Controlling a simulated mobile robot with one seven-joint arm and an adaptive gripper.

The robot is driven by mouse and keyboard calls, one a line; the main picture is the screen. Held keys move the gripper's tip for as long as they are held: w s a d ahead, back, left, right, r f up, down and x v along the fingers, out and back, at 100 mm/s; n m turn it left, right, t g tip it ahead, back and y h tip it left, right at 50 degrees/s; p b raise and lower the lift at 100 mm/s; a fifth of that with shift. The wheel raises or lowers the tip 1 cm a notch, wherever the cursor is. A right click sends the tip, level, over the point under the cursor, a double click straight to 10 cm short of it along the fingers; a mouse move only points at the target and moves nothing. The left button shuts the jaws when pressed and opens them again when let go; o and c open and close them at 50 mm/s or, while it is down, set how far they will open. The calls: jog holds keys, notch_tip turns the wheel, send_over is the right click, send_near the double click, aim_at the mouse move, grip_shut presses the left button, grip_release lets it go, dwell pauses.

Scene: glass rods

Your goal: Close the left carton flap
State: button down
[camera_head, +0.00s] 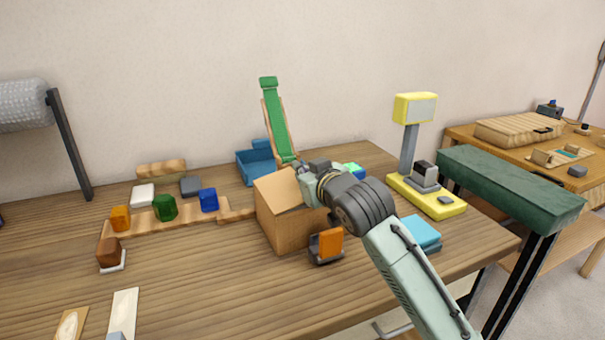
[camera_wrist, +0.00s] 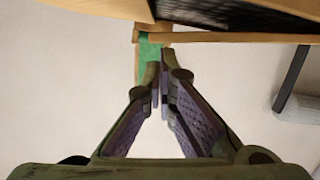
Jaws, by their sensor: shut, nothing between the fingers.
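The cardboard carton (camera_head: 290,225) stands on the wooden table in the middle of the head view. A tan panel (camera_head: 276,190) lies at its upper left and looks like the left flap; I cannot tell whether it lies fully flat. My gripper (camera_wrist: 161,75) is shut and empty in the wrist view. In the head view my wrist and arm are over the carton's top right and hide that part and the fingertips. Tan board edges (camera_wrist: 225,38) cross the top of the wrist view, close beyond the fingertips; I cannot tell if they touch.
A green ramp (camera_head: 276,120) and a blue tray (camera_head: 255,165) stand behind the carton. An orange block in a dark holder (camera_head: 326,245) stands in front. A yellow scale (camera_head: 428,195) and blue box (camera_head: 420,233) are right. Coloured blocks (camera_head: 165,207) stand left.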

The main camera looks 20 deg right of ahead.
jog(key=shift+w+d+f+m+b, duration=0.1)
jog(key=shift+f+m+b, duration=0.3)
jog(key=shift+f, duration=0.3)
jog(key=shift+d+f+m+y, duration=0.35)
jog(key=shift+m+y, duration=0.05)
